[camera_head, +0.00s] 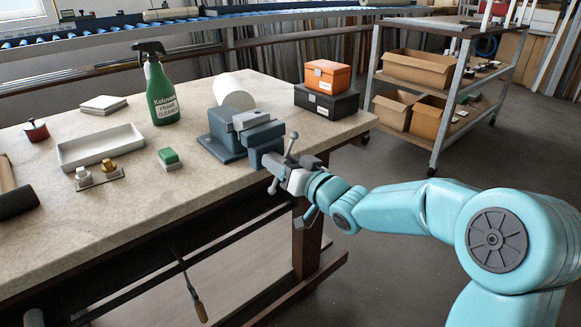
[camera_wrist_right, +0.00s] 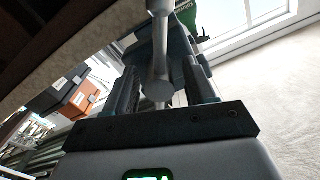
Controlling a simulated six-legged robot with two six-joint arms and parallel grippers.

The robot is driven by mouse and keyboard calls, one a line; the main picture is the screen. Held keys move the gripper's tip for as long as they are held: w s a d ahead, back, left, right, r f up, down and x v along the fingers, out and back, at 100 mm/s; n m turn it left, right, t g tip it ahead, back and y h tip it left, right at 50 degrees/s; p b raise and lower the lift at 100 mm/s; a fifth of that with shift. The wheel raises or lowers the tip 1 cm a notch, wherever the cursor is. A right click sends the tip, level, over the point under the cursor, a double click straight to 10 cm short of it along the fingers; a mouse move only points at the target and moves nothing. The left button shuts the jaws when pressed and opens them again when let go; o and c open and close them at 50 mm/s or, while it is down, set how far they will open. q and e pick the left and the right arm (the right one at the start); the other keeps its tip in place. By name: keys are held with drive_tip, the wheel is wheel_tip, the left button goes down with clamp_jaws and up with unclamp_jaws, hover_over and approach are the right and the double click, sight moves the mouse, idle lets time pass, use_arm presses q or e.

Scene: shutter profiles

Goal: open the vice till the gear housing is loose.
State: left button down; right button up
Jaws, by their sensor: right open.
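The blue-grey vice (camera_head: 226,140) stands at the front edge of the workbench. A lighter grey block (camera_head: 251,119) shows at the top of its jaws; I cannot tell whether this is the gear housing. The vice's handle (camera_head: 291,146), a grey bar with knobbed ends, sticks out past the bench edge. My right gripper (camera_head: 284,166) is at this handle, open. In the right wrist view the handle (camera_wrist_right: 159,50) runs between the spread fingers of the right gripper (camera_wrist_right: 163,88); I cannot tell whether they touch it. My left gripper is out of view.
On the bench (camera_head: 105,230) are a green spray bottle (camera_head: 162,95), a white roll (camera_head: 234,89), a white tray (camera_head: 100,146), a green-topped block (camera_head: 169,158), and an orange box (camera_head: 327,76) on a black case (camera_head: 327,103). A cart (camera_head: 440,90) with cardboard boxes stands behind.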

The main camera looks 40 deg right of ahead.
drive_tip(key=s+d+p, duration=0.1)
drive_tip(key=s, duration=1.5)
drive_tip(key=shift+d, duration=0.15)
drive_tip(key=w+n+p, duration=0.1)
drive_tip(key=w+p, duration=0.4)
drive_tip(key=p, duration=0.2)
drive_tip(key=w+a+n+p, duration=0.1)
drive_tip(key=w+n+p, duration=0.1)
drive_tip(key=w+p, duration=0.3)
drive_tip(key=w+n+p, duration=0.1)
drive_tip(key=w+p, duration=0.4)
drive_tip(key=p, duration=0.6)
drive_tip(key=shift+w+a+f+n, duration=0.1)
drive_tip(key=shift+w+a+n, duration=0.05)
drive_tip(key=shift+w+n, duration=0.15)
